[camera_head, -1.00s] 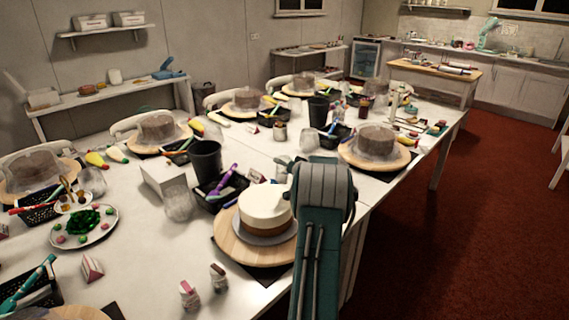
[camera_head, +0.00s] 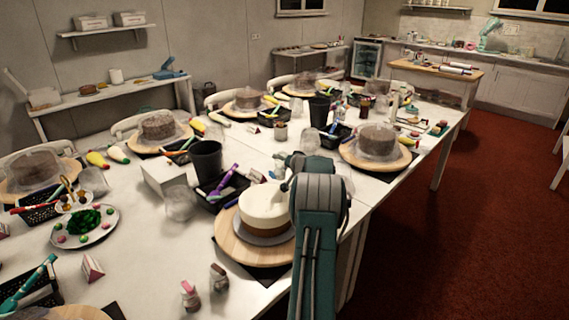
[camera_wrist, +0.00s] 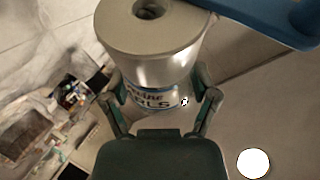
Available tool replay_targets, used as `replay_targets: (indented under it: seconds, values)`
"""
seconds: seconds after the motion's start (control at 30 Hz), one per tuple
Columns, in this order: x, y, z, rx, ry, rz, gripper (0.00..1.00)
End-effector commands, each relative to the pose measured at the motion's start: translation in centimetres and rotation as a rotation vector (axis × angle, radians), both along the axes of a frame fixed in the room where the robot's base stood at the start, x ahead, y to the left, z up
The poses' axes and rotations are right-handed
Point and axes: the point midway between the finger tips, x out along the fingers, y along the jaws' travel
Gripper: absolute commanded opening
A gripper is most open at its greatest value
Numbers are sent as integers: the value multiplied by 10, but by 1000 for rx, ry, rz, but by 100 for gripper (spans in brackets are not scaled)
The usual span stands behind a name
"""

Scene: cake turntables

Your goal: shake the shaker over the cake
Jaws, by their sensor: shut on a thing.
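The cake (camera_head: 264,203) has a white top and a brown lower side. It sits on a round wooden turntable (camera_head: 232,238) near the table's front edge, left of my arm. My gripper (camera_head: 297,162) is seen above the cake's far right side in the head view, partly hidden by my arm. In the wrist view my gripper (camera_wrist: 160,103) is shut on the shaker (camera_wrist: 150,50), one finger on each side. The shaker is pale metallic with a round opening in its visible end and a printed label. I cannot make out the shaker in the head view.
A black cup (camera_head: 205,160), a white box (camera_head: 163,177) and a dark tool tray (camera_head: 222,190) stand behind and left of the cake. Two small bottles (camera_head: 218,277) stand in front. Another cake on a turntable (camera_head: 402,164) is farther right. Red floor lies beyond the table.

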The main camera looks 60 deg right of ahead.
Motion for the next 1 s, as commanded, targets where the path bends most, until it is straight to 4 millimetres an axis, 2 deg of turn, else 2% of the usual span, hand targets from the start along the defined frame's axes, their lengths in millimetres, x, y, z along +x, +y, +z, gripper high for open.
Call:
replay_targets:
  seconds: [0.47,0.63,0.77,1.0]
  values:
    - [-2,2,5,-67,-28,-2,18]
    - [1,-5,10,-70,-28,-1,18]
    - [-1,2,5,-64,-27,-1,18]
    - [9,-4,-1,20,9,1,18]
